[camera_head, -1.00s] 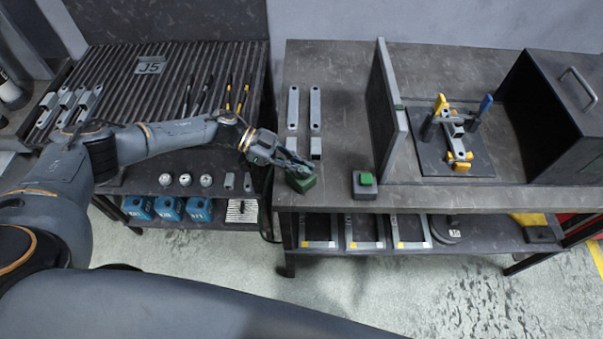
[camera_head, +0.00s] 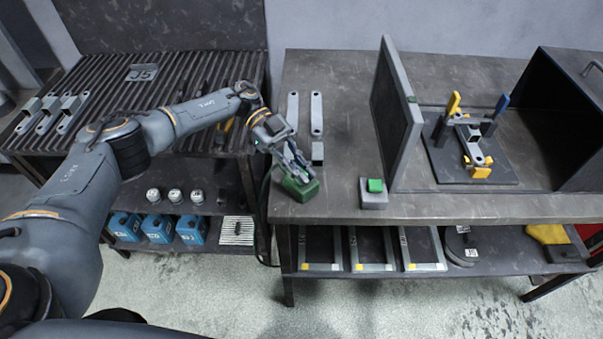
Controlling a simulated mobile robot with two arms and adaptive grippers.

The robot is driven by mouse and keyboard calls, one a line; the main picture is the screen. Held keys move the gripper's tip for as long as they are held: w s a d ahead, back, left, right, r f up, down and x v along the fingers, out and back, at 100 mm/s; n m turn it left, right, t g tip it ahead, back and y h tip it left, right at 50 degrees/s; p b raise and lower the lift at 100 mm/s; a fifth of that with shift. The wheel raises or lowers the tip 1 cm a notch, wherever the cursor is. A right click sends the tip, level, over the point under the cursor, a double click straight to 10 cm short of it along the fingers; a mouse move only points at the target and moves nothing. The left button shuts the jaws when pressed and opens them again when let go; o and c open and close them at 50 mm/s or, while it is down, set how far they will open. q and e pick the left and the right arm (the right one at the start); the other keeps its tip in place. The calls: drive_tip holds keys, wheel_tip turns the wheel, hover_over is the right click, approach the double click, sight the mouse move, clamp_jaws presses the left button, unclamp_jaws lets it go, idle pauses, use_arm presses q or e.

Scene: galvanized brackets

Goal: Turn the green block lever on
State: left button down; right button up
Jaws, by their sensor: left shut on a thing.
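The green block (camera_head: 297,190) sits near the front left corner of the right-hand workbench. My left gripper (camera_head: 303,176) is over the block's top, shut on its lever. The fingers hide most of the lever, so its exact angle cannot be told. My right gripper is out of view.
A grey box with a green button (camera_head: 374,189) stands right of the block. Two flat metal bars (camera_head: 316,112) lie behind it. The bench between block and button box is clear.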

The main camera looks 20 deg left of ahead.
use_arm(q)
drive_tip(key=c, duration=1.4)
unclamp_jaws()
drive_tip(key=shift+d, duration=0.1)
drive_tip(key=shift+c, duration=0.2)
drive_tip(key=v, duration=0.7)
drive_tip(key=shift+a, duration=0.2)
drive_tip(key=shift+w, duration=0.1)
